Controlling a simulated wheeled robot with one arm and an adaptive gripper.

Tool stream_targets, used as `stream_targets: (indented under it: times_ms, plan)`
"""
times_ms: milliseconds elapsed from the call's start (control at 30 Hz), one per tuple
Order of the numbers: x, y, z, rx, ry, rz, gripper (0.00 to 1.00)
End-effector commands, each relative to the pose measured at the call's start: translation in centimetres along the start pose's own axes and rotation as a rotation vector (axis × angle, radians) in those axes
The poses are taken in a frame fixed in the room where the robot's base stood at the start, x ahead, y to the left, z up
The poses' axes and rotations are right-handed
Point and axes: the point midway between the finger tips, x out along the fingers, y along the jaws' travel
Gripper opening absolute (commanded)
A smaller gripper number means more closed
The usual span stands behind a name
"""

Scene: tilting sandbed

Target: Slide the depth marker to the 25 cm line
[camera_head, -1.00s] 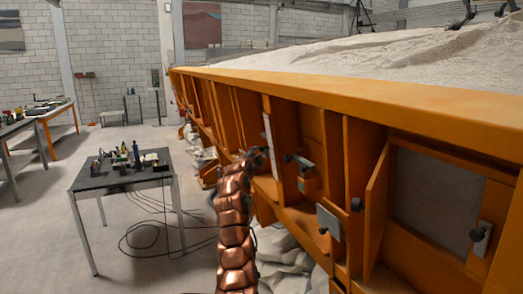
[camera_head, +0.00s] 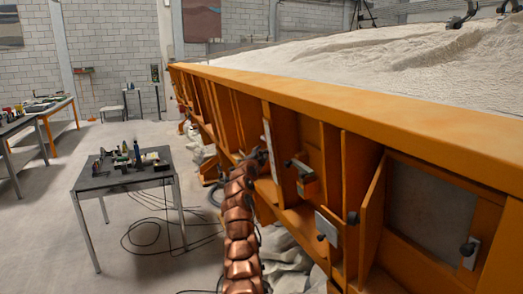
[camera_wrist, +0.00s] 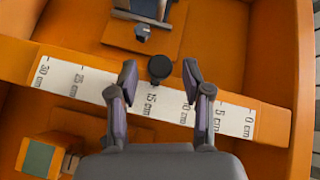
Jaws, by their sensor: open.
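In the wrist view a white scale strip (camera_wrist: 66,82) on an orange bar runs from 30 cm at left to 0 cm at right. A black round knob (camera_wrist: 159,67), which looks like the depth marker, stands at the strip's upper edge near the 15 cm label (camera_wrist: 150,104). The 25 cm label (camera_wrist: 77,84) is to its left. My gripper (camera_wrist: 160,76) is open, one fingertip on each side of the knob with gaps showing. The 20 cm label is mostly hidden by the left finger. In the head view my gripper (camera_head: 256,158) is small beside the orange frame.
The orange sandbed frame (camera_head: 340,100) has ribs, latches (camera_head: 326,228) and an open panel (camera_head: 372,215) close to my arm. A small table (camera_head: 124,178) with tools stands at left, cables on the floor beside it. In the wrist view a block with a grey-green face (camera_wrist: 40,158) sits lower left.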

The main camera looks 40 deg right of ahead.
Motion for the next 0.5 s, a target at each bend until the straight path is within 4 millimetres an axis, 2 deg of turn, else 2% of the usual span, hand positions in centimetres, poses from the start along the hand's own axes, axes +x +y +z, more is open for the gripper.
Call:
stream_targets:
  times_ms: [200,500]
  plan:
    - [1.6,-0.1,-0.7,0.006,0.01,0.005,0.49]
    - [2.5,-0.1,-0.1,0.001,0.002,0.001,0.49]
